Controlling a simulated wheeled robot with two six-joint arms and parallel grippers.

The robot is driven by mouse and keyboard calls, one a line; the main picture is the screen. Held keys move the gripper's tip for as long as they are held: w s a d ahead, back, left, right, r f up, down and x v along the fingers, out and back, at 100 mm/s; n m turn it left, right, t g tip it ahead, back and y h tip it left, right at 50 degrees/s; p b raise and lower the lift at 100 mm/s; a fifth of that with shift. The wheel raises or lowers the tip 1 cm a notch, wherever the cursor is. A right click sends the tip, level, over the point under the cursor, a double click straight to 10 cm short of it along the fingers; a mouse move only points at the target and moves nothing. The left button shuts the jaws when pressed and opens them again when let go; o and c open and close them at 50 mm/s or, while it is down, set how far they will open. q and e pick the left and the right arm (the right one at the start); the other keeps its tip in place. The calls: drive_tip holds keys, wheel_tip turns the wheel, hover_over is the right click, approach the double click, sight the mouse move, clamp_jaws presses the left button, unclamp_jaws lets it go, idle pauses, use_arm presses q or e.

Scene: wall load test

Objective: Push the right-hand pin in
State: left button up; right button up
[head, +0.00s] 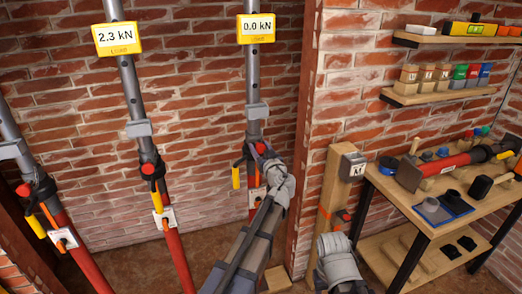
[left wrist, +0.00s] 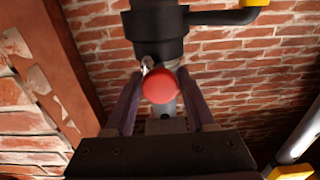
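The right-hand prop (head: 253,70) is a grey tube above a red lower part, with a yellow load box (head: 255,29) reading 0.0 kN. Its pin shows in the left wrist view as a round red knob (left wrist: 161,86) just below the dark collar (left wrist: 155,35). My left gripper (head: 262,150) is at this collar in the head view and largely covers the pin there. In the left wrist view its two fingers (left wrist: 161,92) stand apart on either side of the knob, with narrow gaps. My right gripper's fingers do not show; only a grey part of that arm is at the bottom.
The middle prop (head: 130,85) has a load box (head: 117,38) reading 2.3 kN and a red knob (head: 148,169). Another prop (head: 10,130) stands at far left. A brick pier, a wooden post (head: 335,190) and a workbench (head: 405,196) with tools are on the right.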

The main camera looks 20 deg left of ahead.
use_arm(q)
drive_tip(key=o, duration=0.3)
drive_tip(key=shift+s+d, duration=0.1)
drive_tip(key=shift+s, duration=0.05)
drive_tip(key=v, duration=0.7)
drive_tip(key=shift+s+d, duration=0.15)
drive_tip(key=shift+s, duration=0.1)
drive_tip(key=s+d+f+m+g+h+p, duration=0.35)
drive_tip(key=s+f+g, duration=0.55)
drive_tip(key=s+f, duration=0.5)
drive_tip(key=s+d+f+m+g+h, duration=0.1)
drive_tip(key=s+d+m+g, duration=0.1)
drive_tip(key=s, duration=0.3)
drive_tip(key=s+d+f+m+g+h, duration=0.1)
drive_tip(key=s+d+m+g+h, duration=0.1)
drive_tip(key=s+d, duration=0.2)
drive_tip(key=s+d+f+m+g+h, duration=0.2)
drive_tip(key=s+d+m, duration=0.1)
drive_tip(key=s, duration=0.4)
drive_tip(key=shift+d, duration=0.15)
